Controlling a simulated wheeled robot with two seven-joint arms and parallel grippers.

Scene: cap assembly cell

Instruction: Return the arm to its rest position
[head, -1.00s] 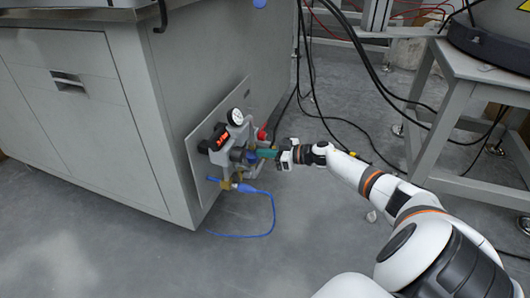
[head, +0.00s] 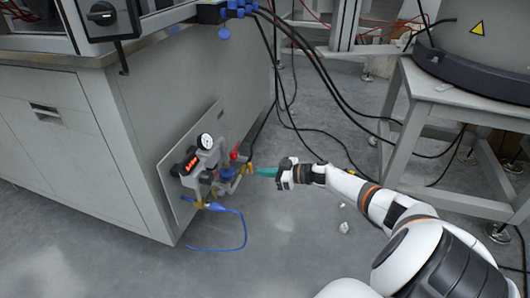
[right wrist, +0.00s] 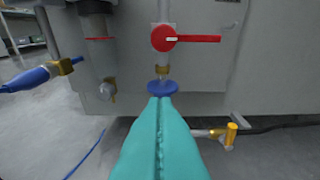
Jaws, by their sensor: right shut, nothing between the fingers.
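My right gripper (head: 258,172) has teal fingers, closed together and empty. In the head view it points left toward the valve assembly on the cabinet's side, with a small gap between its tips and the fittings. In the right wrist view the shut fingers (right wrist: 160,100) point at a blue round knob (right wrist: 163,87), which their tips partly overlap in the picture. The blue knob also shows in the head view (head: 227,174). My right arm (head: 352,188) reaches in from the lower right, stretched forward. My left gripper is not in view.
The assembly has a gauge (head: 205,141), a red-handled valve (right wrist: 185,39) and a blue hose (head: 243,230) hanging to the floor. A grey cabinet (head: 80,150) stands left, a metal stand (head: 440,110) right. Black cables hang behind the arm.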

